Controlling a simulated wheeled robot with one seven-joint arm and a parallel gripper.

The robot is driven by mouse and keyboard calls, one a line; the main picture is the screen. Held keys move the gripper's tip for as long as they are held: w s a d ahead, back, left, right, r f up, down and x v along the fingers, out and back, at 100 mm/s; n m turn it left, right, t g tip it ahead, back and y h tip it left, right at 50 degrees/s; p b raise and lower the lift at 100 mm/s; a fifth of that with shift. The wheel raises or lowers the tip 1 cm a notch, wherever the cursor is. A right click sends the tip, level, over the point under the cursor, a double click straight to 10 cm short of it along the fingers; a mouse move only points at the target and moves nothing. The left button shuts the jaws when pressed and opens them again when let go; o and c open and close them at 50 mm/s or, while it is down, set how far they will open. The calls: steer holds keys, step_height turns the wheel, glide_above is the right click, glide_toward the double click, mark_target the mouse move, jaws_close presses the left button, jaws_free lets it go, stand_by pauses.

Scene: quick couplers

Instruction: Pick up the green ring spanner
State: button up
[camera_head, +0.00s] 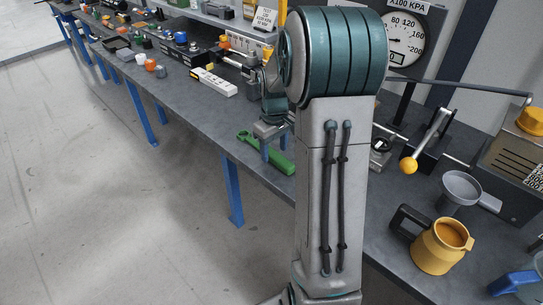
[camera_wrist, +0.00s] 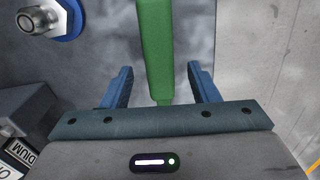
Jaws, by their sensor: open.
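The green ring spanner (camera_head: 278,161) lies on the grey workbench near its front edge, its ring end to the left. My gripper (camera_head: 274,147) is over the handle, pointing down with its blue fingers apart. In the wrist view the spanner's green handle (camera_wrist: 155,45) runs between the two open fingers of my gripper (camera_wrist: 160,72), with a gap on both sides. Whether the fingertips reach the bench surface I cannot tell.
The workbench (camera_head: 225,130) has a white power strip (camera_head: 214,82) further back. A yellow jug (camera_head: 440,247), a grey funnel (camera_head: 462,188) and a yellow-knobbed lever (camera_head: 409,165) stand to the right. In the wrist view a metal fitting with a blue ring (camera_wrist: 68,22) is at upper left.

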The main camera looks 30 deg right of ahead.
step_height(320, 180, down, 2)
steer(key=shift+f, duration=0.1)
steer(key=c, duration=1.1)
steer(key=shift+c, duration=0.2)
steer(key=shift+r, duration=0.2)
